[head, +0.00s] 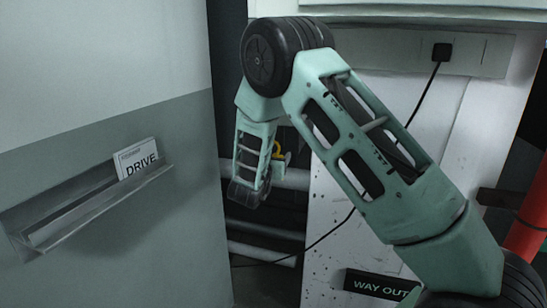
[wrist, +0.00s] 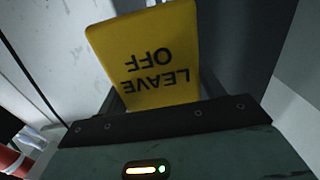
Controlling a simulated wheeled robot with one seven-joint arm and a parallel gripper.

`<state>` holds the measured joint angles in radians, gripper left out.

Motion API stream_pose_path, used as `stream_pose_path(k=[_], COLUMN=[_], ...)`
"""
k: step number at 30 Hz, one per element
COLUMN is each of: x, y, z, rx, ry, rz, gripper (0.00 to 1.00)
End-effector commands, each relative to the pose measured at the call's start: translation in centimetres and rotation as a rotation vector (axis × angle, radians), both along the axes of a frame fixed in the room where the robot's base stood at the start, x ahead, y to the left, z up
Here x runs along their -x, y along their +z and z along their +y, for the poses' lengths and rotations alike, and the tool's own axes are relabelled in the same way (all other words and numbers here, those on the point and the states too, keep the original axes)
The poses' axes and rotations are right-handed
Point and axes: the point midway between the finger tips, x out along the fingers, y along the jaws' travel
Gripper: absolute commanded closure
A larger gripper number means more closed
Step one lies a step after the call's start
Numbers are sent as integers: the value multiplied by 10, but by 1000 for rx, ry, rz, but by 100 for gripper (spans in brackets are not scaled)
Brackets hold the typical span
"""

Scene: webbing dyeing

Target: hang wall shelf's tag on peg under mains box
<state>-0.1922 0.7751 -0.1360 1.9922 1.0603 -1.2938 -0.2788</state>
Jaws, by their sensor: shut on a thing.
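My gripper (wrist: 160,98) is shut on a yellow tag (wrist: 145,45) in the wrist view. The tag reads "LEAVE OFF", upside down in this view. In the head view a small yellow piece (head: 278,150) shows beside my wrist, and the rest there is hidden behind my arm. The wall shelf (head: 95,212) is a narrow tray on the left wall. A white card (head: 137,158) reading "DRIVE" stands in it. I cannot make out the peg or a clear mains box in either view.
Pale horizontal pipes (head: 265,228) cross the dark gap. A "WAY OUT" sign (head: 380,285) is low down. A red pipe (head: 528,225) stands at right.

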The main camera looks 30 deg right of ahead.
Motion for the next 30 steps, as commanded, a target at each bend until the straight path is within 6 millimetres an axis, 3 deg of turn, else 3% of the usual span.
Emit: stream_pose_path(k=[1, 3, 4, 13, 17, 30], x=[0, 0, 0, 1, 7, 68], y=[0, 0, 0, 0, -1, -3], z=[0, 0, 0, 1, 11, 89], rx=[0, 0, 0, 0, -1, -1], ry=[0, 0, 0, 1, 3, 5], rz=[0, 0, 0, 0, 0, 1], gripper=[30, 10, 7, 7, 7, 7])
